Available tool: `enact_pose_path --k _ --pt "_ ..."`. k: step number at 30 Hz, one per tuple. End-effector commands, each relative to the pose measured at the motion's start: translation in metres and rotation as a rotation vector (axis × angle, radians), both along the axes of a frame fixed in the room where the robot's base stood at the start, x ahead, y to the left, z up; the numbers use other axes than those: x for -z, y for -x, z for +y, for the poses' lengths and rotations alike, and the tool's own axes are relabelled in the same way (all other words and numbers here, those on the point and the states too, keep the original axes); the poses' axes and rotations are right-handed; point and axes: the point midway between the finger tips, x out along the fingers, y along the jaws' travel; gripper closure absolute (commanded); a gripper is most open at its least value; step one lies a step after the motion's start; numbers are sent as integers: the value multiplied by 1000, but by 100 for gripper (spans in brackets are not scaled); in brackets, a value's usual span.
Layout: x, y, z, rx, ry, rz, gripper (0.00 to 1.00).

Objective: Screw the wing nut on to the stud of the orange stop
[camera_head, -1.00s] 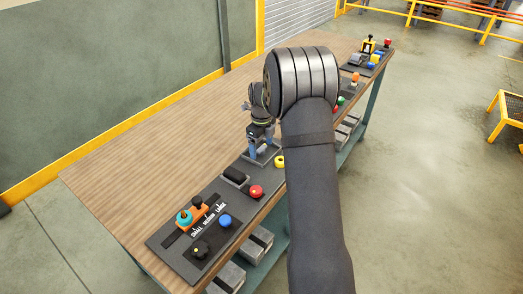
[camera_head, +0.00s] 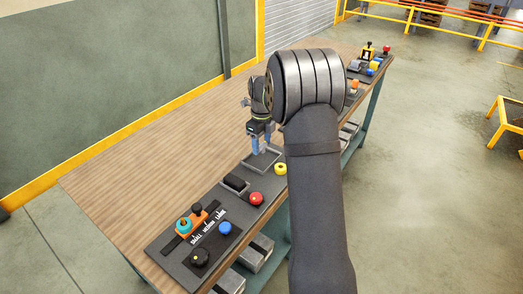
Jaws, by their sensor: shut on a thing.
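The orange stop (camera_head: 207,216) lies on the dark panel (camera_head: 176,262) near the front left end of the bench. It carries a teal round part (camera_head: 184,225) and a black knob (camera_head: 197,208); I cannot make out the stud. My gripper (camera_head: 261,150) points down above a shallow grey-rimmed tray (camera_head: 273,153), farther along the bench from the stop. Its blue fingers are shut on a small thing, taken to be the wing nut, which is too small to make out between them.
A black block (camera_head: 236,183), red button (camera_head: 256,198), yellow ring (camera_head: 280,168), blue button (camera_head: 225,228) and black dial (camera_head: 200,257) stand along the panel. The wooden bench top (camera_head: 150,170) behind is clear. My arm hides part of the bench's right side.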

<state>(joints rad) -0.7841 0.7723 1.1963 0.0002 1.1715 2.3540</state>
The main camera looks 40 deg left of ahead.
Motion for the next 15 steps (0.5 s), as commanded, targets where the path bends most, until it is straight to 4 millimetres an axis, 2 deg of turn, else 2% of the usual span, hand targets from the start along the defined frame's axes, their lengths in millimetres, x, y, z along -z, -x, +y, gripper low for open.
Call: enact_pose_path --k 1,9,15 --pt "-7 -4 -13 4 0 0 70" --pt "-43 -17 -74 5 0 -1 70" --pt "-60 -23 -102 3 0 0 70"
